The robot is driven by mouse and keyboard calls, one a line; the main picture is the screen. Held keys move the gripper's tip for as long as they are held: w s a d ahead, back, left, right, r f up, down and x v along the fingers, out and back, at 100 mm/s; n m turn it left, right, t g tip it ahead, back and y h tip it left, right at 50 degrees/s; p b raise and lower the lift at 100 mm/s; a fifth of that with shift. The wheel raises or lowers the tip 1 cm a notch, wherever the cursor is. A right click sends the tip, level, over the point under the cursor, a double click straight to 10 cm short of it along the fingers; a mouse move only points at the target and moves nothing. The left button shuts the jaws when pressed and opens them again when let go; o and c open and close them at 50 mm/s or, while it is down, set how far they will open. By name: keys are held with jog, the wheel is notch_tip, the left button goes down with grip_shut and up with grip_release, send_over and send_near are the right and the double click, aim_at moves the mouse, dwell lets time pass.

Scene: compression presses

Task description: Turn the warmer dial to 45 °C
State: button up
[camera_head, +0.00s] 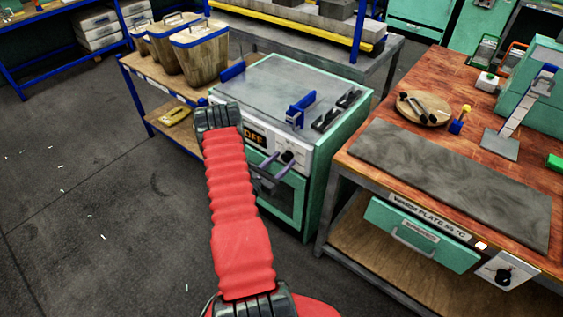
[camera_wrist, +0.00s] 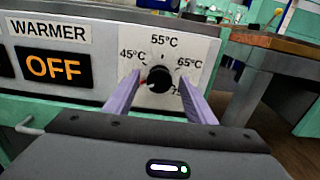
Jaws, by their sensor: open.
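The warmer dial (camera_wrist: 160,79) is a round black knob on a white panel marked 45, 55 and 65 °C, with a partly hidden 75 at lower right. A small red mark shows at the knob's left side, below the 45 °C label. The display (camera_wrist: 53,67) beside it reads OFF, under a WARMER label. My gripper (camera_wrist: 160,84) is open, its two purple fingers on either side of the dial; contact cannot be told. In the head view, the dial (camera_head: 288,157) is on the front of the green warmer cabinet (camera_head: 328,165), with my gripper (camera_head: 272,172) close in front.
A wooden-topped bench (camera_head: 395,147) with a grey warm plate (camera_head: 450,180) stands to the right, near the cabinet. A shelf cart (camera_head: 150,80) with wooden buckets stands at left. Blue brackets (camera_head: 300,108) stand on the cabinet's top.

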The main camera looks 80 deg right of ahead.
jog(key=shift+c, duration=0.5)
jog(key=c, duration=0.9)
jog(key=shift+m, duration=0.6)
jog(key=m, duration=0.4)
jog(key=shift+s+a, duration=0.1)
jog(key=m, duration=0.6)
jog(key=shift+s+f+m, duration=0.15)
jog(key=shift+f+m, duration=0.05)
jog(key=shift+m, duration=0.1)
jog(key=shift+a, duration=0.1)
